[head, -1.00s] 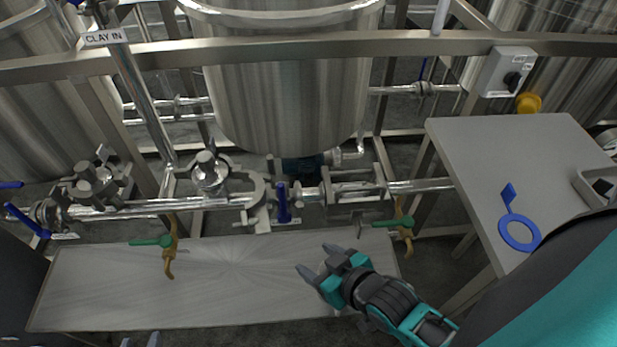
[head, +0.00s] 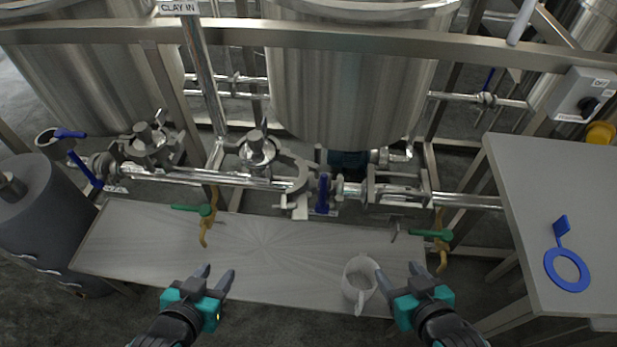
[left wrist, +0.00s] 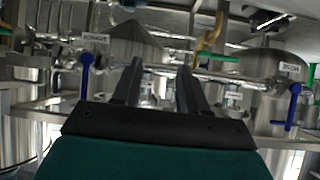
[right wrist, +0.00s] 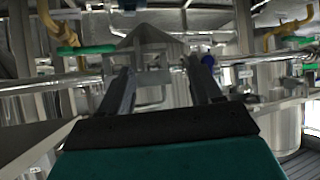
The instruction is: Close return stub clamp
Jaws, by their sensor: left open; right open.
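A C-shaped metal clamp (head: 302,176) sits on the pipe line left of a blue-handled valve (head: 323,192); it looks swung open. Another bracket-like clamp (head: 371,187) is on the line right of that valve. I cannot tell which is the return stub clamp, as no label there is legible. My left gripper (head: 217,274) is open and empty above the front of the low bench. My right gripper (head: 398,274) is open, its fingers just right of a whitish cup (head: 358,279) on the bench. Both grippers are well in front of the pipes and touch no clamp.
The low bench (head: 140,240) runs below the pipe line. Green-handled brass taps (head: 208,211) hang over its rear edge, another on the right (head: 440,235). A grey table (head: 530,200) with a blue ring tool (head: 567,270) stands right. A grey drum (head: 30,215) is left.

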